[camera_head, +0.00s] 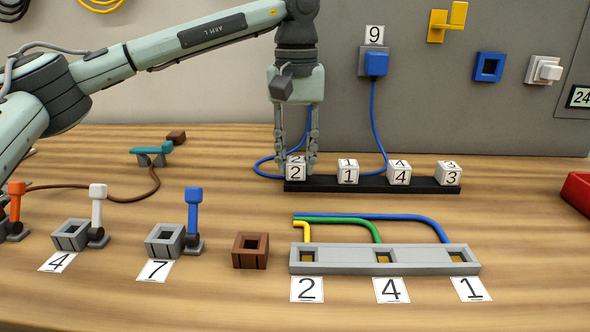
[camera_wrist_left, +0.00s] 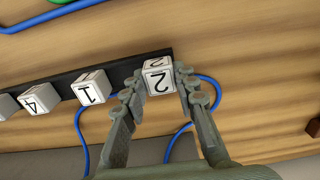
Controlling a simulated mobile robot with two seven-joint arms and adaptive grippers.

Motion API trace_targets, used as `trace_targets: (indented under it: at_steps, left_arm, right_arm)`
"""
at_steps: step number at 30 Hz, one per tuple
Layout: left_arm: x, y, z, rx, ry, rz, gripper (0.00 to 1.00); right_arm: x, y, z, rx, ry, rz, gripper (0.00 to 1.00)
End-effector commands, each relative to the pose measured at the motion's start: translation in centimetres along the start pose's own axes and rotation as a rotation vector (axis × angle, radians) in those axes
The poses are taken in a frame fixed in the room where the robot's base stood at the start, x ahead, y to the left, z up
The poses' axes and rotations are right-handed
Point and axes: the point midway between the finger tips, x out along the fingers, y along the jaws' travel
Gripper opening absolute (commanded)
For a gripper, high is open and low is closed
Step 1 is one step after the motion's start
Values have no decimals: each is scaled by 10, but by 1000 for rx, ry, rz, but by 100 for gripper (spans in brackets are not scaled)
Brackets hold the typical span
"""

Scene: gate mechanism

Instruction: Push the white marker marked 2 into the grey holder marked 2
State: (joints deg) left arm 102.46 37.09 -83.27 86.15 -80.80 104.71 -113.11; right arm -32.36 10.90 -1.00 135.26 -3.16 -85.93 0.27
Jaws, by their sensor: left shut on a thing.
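The white marker marked 2 (camera_head: 295,172) is a cube at the left end of a black rack. My left gripper (camera_head: 296,158) reaches down from above and is shut on this marker, with a finger on either side. In the left wrist view the marker (camera_wrist_left: 158,78) sits between the two fingertips (camera_wrist_left: 160,88), still at the rack's end. The grey holder (camera_head: 385,266) is a long block at the front with three square openings; the opening above the label 2 (camera_head: 307,289) is at its left end. My right gripper does not show.
White markers 1 (camera_head: 347,172), 4 (camera_head: 399,173) and 3 (camera_head: 448,174) stand on the black rack (camera_head: 373,186). Yellow, green and blue tubes (camera_head: 350,217) lie behind the holder. A brown socket block (camera_head: 250,251) stands left of it. A blue cable (camera_head: 373,115) hangs behind the rack.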

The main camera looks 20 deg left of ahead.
Motion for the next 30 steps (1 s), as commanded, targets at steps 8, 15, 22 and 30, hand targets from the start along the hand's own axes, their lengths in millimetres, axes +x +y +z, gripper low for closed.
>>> trace_targets:
  at_steps: [8,15,22,30]
  left_arm:
    - [-1,0,0,0,-1,0,0]
    - [-12,0,0,0,-1,0,0]
    - [-26,0,0,0,-1,0,0]
    - [-42,0,0,0,-1,1,0]
  right_arm:
    - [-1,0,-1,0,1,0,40]
    - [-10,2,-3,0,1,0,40]
    - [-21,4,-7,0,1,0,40]
    - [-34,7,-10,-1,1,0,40]
